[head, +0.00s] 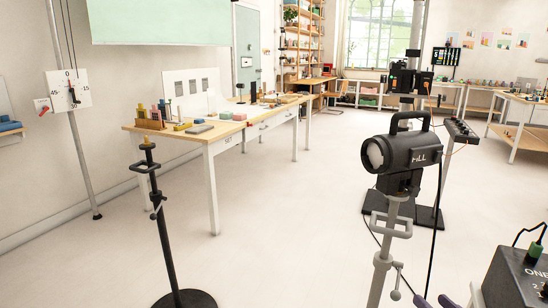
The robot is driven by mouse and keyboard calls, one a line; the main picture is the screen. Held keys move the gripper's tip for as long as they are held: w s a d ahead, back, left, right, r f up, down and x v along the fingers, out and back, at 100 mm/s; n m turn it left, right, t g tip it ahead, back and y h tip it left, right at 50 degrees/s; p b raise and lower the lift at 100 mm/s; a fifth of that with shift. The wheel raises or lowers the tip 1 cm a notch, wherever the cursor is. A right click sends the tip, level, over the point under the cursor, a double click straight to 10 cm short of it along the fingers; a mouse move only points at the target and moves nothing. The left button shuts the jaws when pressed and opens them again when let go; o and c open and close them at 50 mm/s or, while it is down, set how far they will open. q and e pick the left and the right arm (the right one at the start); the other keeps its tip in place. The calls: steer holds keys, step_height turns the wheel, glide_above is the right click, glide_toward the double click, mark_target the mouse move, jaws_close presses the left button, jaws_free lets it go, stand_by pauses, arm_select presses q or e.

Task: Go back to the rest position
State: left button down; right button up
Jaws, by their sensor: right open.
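Only the tips of my right gripper (433,302) seem to show, at the bottom edge right of centre in the head view. They are two small dark purple tips with a gap between them, and I see nothing held there. They appear just right of a grey stand's column, and most of the gripper is cut off by the frame. My left gripper is not in view.
A black lamp (400,153) tops a grey stand (385,265) at right. A dark box (515,280) sits at lower right. A black stand (168,235) stands at left, before a long table (210,143) with props. The middle floor is clear.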

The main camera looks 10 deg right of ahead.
steer(key=s+a+f+m+g, duration=0.1)
steer(key=s+a+f+m, duration=0.2)
steer(key=f+m, duration=0.2)
steer(key=s+a+f+m+g, duration=0.2)
steer(key=s+a+f+m, duration=0.1)
steer(key=f+m, duration=0.25)
steer(key=s+a+f+m+g+y, duration=0.1)
steer(key=s+a+f+m+g, duration=0.1)
steer(key=s+a+f+m, duration=0.3)
steer(key=s+a+f+m+g+y, duration=0.1)
steer(key=s+a+f+m+g, duration=0.1)
steer(key=s+a+f+m, duration=0.4)
steer(key=s+a+m, duration=0.3)
steer(key=a+m, duration=0.4)
steer(key=m, duration=0.3)
steer(key=shift+s+a+f, duration=0.15)
steer(key=shift+s+a, duration=0.1)
steer(key=shift+s, duration=0.15)
